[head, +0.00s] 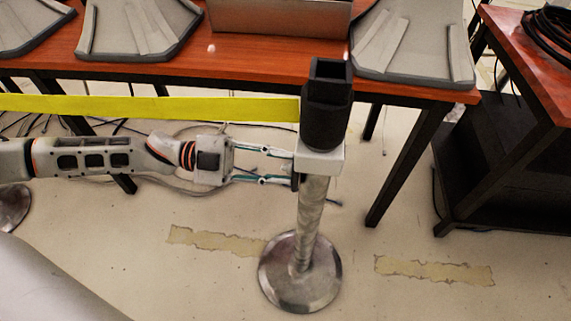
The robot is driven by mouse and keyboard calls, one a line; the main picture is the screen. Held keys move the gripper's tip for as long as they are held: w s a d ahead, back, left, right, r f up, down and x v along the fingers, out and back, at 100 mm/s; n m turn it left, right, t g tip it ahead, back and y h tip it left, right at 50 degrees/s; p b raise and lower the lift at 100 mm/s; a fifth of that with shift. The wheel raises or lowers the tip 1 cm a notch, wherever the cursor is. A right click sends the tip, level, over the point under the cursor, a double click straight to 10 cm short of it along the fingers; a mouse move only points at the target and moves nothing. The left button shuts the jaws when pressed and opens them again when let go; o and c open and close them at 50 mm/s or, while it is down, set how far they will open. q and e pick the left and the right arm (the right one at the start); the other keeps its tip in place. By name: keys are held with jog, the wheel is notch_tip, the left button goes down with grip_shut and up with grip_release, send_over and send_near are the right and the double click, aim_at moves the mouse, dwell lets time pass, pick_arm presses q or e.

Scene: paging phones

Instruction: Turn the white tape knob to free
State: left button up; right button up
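A stanchion post with a black square-topped head (327,105) and a round metal base (300,285) stands upright at the centre right. A white block-like part (322,160), which I take for the white tape knob, sits just below the black head. A yellow tape (150,108) runs left from the head. My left gripper (296,166) reaches in from the left at the height of the white part. Its two fingers are apart, with the tips at the left side of the white part. Whether they touch it is unclear. My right gripper is out of view.
A red-brown table (270,50) with grey floor-like trays (415,45) stands behind the post. A second table (540,60) with coiled black cable is at the right. Cables lie on the floor behind my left arm. Floor around the base is clear.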

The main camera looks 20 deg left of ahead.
pick_arm(q)
jog(key=shift+w+d, duration=0.15)
jog(key=shift+d, duration=0.25)
